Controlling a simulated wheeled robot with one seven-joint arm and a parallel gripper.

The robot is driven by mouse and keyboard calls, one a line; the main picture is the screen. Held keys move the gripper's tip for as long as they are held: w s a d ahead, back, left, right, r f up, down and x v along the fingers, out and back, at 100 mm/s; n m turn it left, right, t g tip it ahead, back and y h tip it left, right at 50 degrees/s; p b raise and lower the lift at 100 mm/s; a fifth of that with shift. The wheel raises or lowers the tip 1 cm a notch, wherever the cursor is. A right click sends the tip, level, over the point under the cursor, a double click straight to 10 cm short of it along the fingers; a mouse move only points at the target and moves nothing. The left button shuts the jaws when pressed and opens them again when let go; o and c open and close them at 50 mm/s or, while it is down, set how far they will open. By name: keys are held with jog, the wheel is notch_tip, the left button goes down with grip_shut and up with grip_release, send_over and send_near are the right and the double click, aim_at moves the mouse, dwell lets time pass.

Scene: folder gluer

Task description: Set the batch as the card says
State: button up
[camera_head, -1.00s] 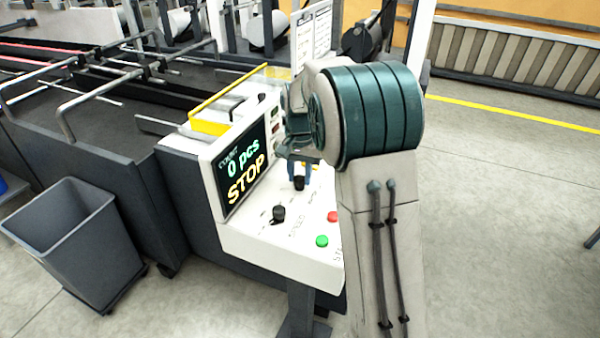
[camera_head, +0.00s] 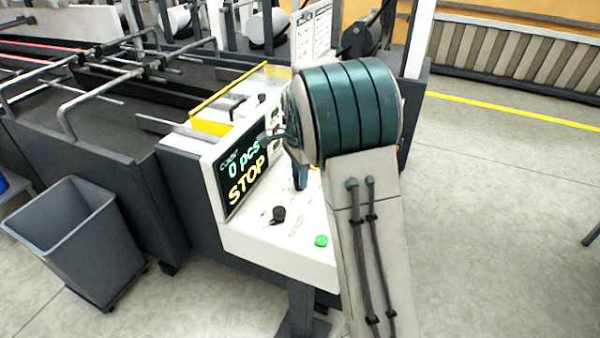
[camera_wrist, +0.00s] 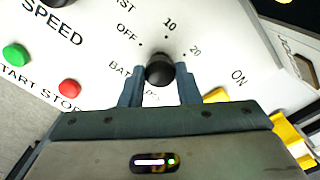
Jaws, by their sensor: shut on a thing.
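The black batch knob (camera_wrist: 160,68) sits on the white control panel (camera_wrist: 90,55) in the wrist view. Printed marks OFF, 10 and 20 lie around it, and its BATCH label is partly covered. My gripper (camera_wrist: 159,76) is shut on the knob, with one blue finger on each side. I cannot make out where the knob points. In the head view my gripper (camera_head: 300,178) reaches down to the panel and hides the knob. The display (camera_head: 243,172) reads 0 pcs and STOP. A white printed sheet (camera_head: 313,38) stands behind the panel; its text is too small to read.
The green start button (camera_wrist: 16,55) and red stop button (camera_wrist: 69,88) are left of my gripper in the wrist view. A black speed knob (camera_head: 278,214) is nearby on the panel. A grey bin (camera_head: 75,235) stands at left. Floor at right is clear.

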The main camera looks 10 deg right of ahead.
jog(key=shift+m, duration=0.4)
jog(key=o, duration=1)
jog(key=shift+c, duration=0.2)
notch_tip(320, 180, up, 14)
jog(key=shift+b, duration=0.3)
jog(key=shift+s, duration=0.1)
